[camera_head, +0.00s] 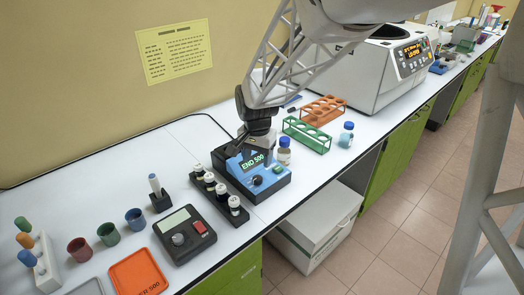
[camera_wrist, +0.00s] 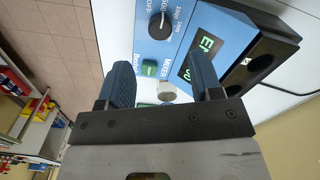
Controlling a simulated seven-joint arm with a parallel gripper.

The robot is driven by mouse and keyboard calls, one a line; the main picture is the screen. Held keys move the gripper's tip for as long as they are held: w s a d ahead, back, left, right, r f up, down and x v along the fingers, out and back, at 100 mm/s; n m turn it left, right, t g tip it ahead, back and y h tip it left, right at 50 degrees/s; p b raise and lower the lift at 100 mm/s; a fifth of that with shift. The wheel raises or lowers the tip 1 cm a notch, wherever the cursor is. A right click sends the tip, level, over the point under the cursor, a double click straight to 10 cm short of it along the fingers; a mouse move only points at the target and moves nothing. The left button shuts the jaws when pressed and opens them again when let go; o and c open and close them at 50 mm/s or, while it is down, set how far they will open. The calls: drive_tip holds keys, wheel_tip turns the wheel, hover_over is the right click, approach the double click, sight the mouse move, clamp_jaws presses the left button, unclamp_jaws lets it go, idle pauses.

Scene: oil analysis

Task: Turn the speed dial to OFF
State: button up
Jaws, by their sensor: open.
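The speed dial is a round black knob (camera_wrist: 161,26) on the blue mixer's top face, with OFF and speed numbers printed around it. It also shows in the head view (camera_head: 257,180). I cannot tell exactly which mark its pointer meets. The blue mixer (camera_head: 279,183) has a lit green display (camera_head: 251,161) reading "END 500". My gripper (camera_wrist: 161,64) is open and empty, its two dark blue fingers apart above the mixer. In the wrist view the dial lies beyond the fingertips, not between them.
A black rack with several dark vials (camera_head: 221,191) stands left of the mixer. A dark device with a red button (camera_head: 200,227) sits in front left.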

sight(258, 177)
drive_tip(key=shift+f, duration=0.1)
idle(0.3)
drive_tip(key=shift+f, duration=3.8)
drive_tip(key=c, duration=0.9)
